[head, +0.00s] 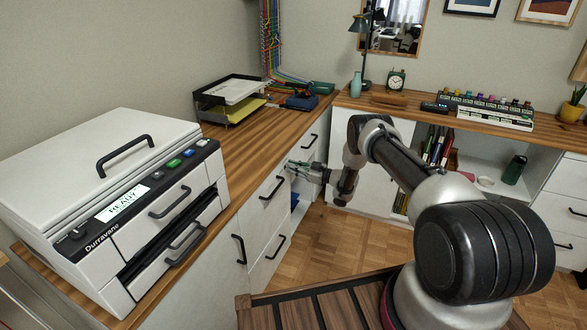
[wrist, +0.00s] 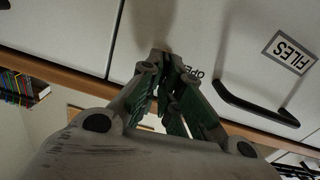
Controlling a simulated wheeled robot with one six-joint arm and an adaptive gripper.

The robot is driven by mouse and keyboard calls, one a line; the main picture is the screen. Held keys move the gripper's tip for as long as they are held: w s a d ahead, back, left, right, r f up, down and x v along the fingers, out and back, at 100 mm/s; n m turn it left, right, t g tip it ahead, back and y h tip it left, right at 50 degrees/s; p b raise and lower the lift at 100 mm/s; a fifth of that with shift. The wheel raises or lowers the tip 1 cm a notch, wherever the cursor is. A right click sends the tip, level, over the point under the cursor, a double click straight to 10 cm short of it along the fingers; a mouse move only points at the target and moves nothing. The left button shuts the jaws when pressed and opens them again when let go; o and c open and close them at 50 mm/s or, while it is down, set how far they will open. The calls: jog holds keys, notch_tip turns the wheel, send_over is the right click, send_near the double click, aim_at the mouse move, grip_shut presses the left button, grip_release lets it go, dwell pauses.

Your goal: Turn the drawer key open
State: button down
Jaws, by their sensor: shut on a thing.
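My gripper (head: 297,167) reaches the white drawer fronts under the left desk in the head view. In the wrist view my gripper (wrist: 166,72) has its fingertips together against the white front, shut on the drawer key. The key itself is hidden between the fingertips, and I cannot tell how far it is turned. A partly covered label reading "OPEN" (wrist: 193,73) sits just right of the fingertips. The drawer front (wrist: 215,40) also bears a "FILES" label (wrist: 289,52) and a black handle (wrist: 255,108).
Other black handles (head: 310,141) stick out from nearby fronts. Open shelves (head: 480,165) lie beyond my arm. The wooden floor (head: 325,240) below the gripper is clear.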

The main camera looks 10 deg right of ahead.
jog(key=n, duration=0.4)
jog(key=shift+s+a, duration=0.15)
jog(key=n, duration=0.4)
jog(key=shift+s+a+f+n, duration=0.1)
jog(key=shift+s+f+n, duration=0.1)
jog(key=shift+n, duration=0.2)
jog(key=n, duration=0.4)
jog(key=shift+f+n, duration=0.2)
jog(key=shift+n, duration=0.1)
jog(key=shift+f+n, duration=0.15)
jog(key=shift+n, duration=1.55)
jog(key=shift+s, duration=0.1)
jog(key=c, duration=1.6)
grip_release()
jog(key=v, duration=1.2)
